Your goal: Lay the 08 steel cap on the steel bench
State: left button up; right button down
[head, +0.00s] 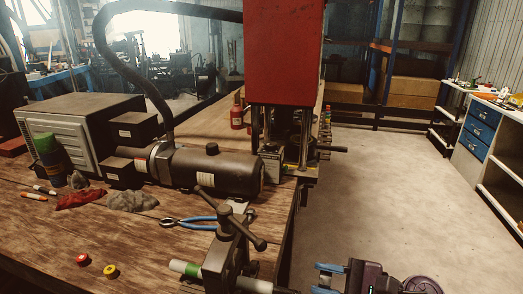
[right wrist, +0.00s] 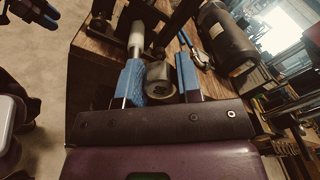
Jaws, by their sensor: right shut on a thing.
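My right gripper (head: 326,279) shows at the bottom edge of the head view, pointing left. In the right wrist view its two blue fingers (right wrist: 161,82) are shut on a short grey metal cylinder with a dark centre, which I take for the steel cap (right wrist: 159,72). No 08 mark is readable. The head view does not show the cap clearly. A bench with blue drawers (head: 481,131) stands far right; I cannot tell whether it is the steel bench. My left gripper (right wrist: 37,11) shows only partly at the upper left of the right wrist view.
A wooden workbench (head: 35,225) fills the left. Blue-handled pliers (head: 190,219), a red cap (head: 83,259) and a yellow cap (head: 110,271) lie there. The floor (head: 385,195) is clear.

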jog(key=shift+w+d+r+m+t+h, duration=2.35)
jog(key=shift+w+d+m+t+h, duration=1.35)
jog(key=shift+m+t+h, duration=2.55)
jog(key=s+f+m+h, duration=0.1)
jog(key=s+f+h, duration=0.2)
jog(key=f, duration=0.5)
jog(key=shift+s+d+f+m+h, duration=0.2)
jog(key=shift+d+m+h, duration=0.15)
jog(key=shift+h, duration=0.4)
